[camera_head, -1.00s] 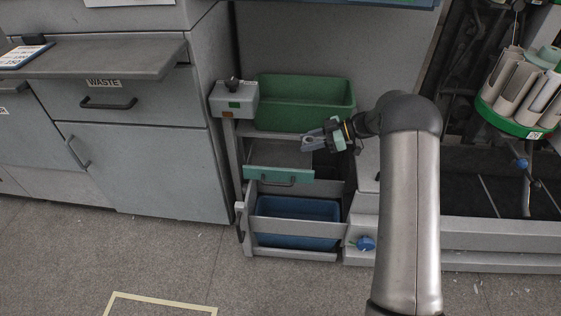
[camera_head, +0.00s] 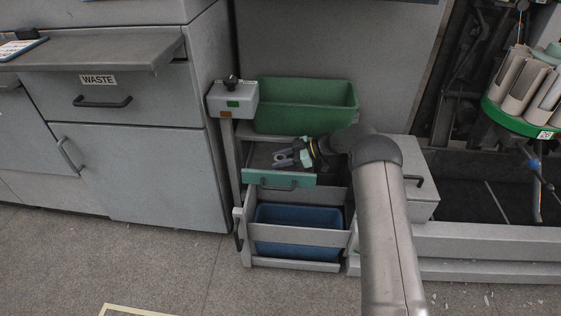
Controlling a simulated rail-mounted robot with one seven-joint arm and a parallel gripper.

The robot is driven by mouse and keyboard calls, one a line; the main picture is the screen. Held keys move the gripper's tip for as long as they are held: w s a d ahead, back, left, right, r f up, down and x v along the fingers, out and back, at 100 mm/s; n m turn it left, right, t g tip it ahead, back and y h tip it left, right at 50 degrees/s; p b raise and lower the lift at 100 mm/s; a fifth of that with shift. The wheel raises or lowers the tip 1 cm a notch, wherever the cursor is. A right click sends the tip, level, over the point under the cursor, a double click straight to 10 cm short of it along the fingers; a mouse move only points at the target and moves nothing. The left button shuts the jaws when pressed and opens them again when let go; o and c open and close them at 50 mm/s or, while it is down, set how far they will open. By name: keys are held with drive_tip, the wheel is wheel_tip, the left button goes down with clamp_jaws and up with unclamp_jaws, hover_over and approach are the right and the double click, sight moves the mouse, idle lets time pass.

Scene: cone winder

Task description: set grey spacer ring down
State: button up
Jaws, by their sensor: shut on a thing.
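My gripper (camera_head: 284,159) is over the open drawer with the teal front (camera_head: 252,178), under the green bin. It points left and is shut on the grey spacer ring (camera_head: 282,161), which shows only as a small grey shape at the fingertips. The fingers partly hide the ring. I cannot tell whether the ring touches the drawer floor.
The green bin (camera_head: 305,92) stands close above the drawer, and a blue bin (camera_head: 297,216) sits below it. A grey control box (camera_head: 232,100) is at the left. A waste cabinet (camera_head: 140,170) stands further left, and the green-rimmed cone carrier (camera_head: 520,122) is at the right.

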drive_tip(key=shift+f, duration=0.5)
drive_tip(key=o, duration=1)
drive_tip(key=shift+s+f, duration=0.1)
drive_tip(key=shift+c, duration=0.2)
drive_tip(key=p+v, duration=0.1)
drive_tip(key=v, duration=0.3)
drive_tip(key=r+p+v, duration=0.1)
drive_tip(key=v, duration=0.3)
drive_tip(key=p+v, duration=0.1)
drive_tip(key=v, duration=0.3)
drive_tip(key=shift+r, duration=0.25)
